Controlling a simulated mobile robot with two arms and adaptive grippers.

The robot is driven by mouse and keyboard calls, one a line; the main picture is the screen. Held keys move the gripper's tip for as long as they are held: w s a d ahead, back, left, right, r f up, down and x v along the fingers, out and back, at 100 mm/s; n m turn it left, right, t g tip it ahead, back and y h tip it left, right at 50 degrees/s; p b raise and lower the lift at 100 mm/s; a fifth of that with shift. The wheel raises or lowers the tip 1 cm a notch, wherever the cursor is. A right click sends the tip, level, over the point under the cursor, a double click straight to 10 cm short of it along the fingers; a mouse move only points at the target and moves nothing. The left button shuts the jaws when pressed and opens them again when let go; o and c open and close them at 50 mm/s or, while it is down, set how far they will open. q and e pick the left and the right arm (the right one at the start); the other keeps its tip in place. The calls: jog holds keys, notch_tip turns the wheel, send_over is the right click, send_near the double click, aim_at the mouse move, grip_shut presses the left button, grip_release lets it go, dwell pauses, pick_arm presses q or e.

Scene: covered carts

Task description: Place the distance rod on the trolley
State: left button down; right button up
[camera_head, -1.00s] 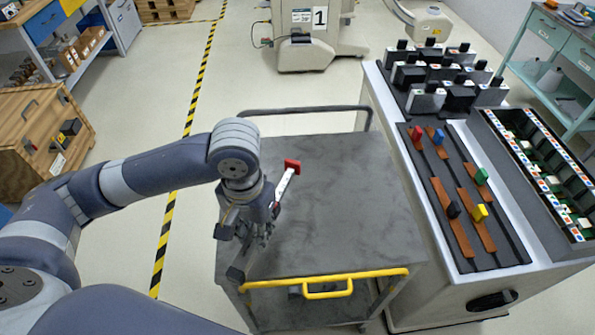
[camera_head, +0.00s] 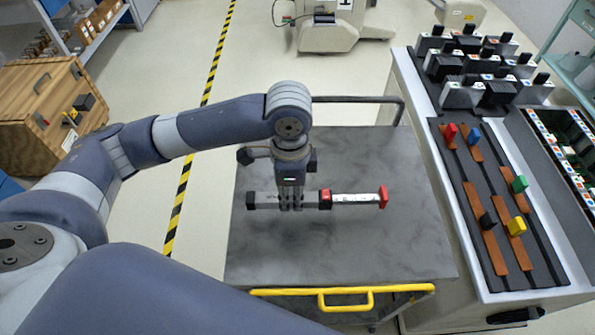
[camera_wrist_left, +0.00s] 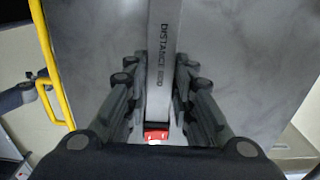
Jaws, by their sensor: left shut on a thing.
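The distance rod (camera_head: 353,198) is a long bar with a grey part, a black end, a red collar and a white part with a red end. My left gripper (camera_head: 291,206) is shut on its grey part and holds it level, lying left to right over the trolley top (camera_head: 345,252). The rod also shows in the left wrist view (camera_wrist_left: 162,60), with "DISTANCE ROD" lettered on it between the fingers (camera_wrist_left: 160,100). A dark shadow lies just below it; I cannot tell whether it touches the top. My right gripper is not in view.
The trolley has a yellow front handle (camera_head: 345,299) and a grey rear rail (camera_head: 357,99). To the right stands a white cart with a rack (camera_head: 488,215) of coloured knobs and several black-and-white blocks. A wooden crate (camera_head: 40,110) stands at the left. The trolley top is otherwise clear.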

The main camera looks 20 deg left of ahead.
pick_arm(q)
jog(key=w+a, duration=0.1)
jog(key=w, duration=0.1)
jog(key=w+a, duration=0.1)
jog(key=w, duration=0.2)
jog(key=w+a+p, duration=0.1)
jog(key=w+a, duration=0.1)
jog(key=w, duration=0.1)
jog(key=shift+w+f, duration=0.15)
jog(key=shift+f, duration=0.2)
jog(key=shift+f+p, duration=0.35)
jog(key=shift+f, duration=1.45)
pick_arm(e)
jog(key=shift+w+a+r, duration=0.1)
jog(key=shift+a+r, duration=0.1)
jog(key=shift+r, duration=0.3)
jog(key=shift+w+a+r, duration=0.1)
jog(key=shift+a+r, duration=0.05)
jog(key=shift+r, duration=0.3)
pick_arm(q)
jog(key=shift+f, duration=0.1)
jog(key=c, duration=1.4)
grip_release()
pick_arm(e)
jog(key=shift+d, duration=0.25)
pick_arm(q)
jog(key=shift+o, duration=0.2)
